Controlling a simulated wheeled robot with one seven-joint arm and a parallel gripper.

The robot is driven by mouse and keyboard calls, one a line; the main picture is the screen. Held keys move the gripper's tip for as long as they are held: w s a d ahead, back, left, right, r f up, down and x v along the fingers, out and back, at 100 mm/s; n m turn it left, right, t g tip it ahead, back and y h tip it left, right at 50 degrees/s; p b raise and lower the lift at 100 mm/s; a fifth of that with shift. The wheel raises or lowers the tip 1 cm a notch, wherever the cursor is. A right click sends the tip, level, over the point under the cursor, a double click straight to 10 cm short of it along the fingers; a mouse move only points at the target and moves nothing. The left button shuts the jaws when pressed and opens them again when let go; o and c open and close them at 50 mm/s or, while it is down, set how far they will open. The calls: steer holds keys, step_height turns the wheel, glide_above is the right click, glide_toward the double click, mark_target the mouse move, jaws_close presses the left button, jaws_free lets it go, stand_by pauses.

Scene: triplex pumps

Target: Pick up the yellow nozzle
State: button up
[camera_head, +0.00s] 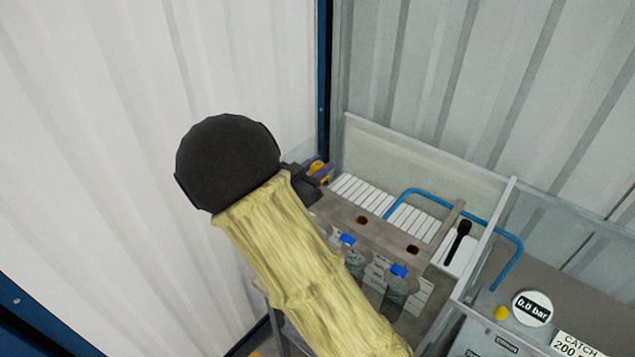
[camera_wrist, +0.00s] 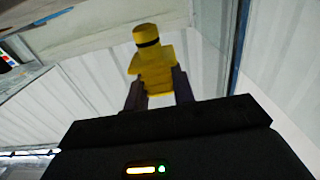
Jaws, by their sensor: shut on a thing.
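The yellow nozzle (camera_wrist: 152,62) is between my gripper's fingers in the wrist view, with a dark band near its narrower end. My gripper (camera_wrist: 160,88) is shut on it, one dark finger on each side. In the head view a small part of the yellow nozzle (camera_head: 318,168) shows at my gripper (camera_head: 314,174), above the back left end of the wooden rack (camera_head: 385,235). My own arm and dark wrist hide much of the left and middle of the head view.
The rack has dark holes, and blue-capped clear bottles (camera_head: 396,292) hang or stand by it. A blue bent pipe (camera_head: 450,205), a black-handled tool (camera_head: 459,240) and a round gauge (camera_head: 532,307) reading 0.0 bar are to the right. Corrugated walls stand close behind and left.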

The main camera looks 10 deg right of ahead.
mark_target(318, 164)
steer(key=shift+r+b, duration=0.4)
steer(key=shift+r, duration=1.85)
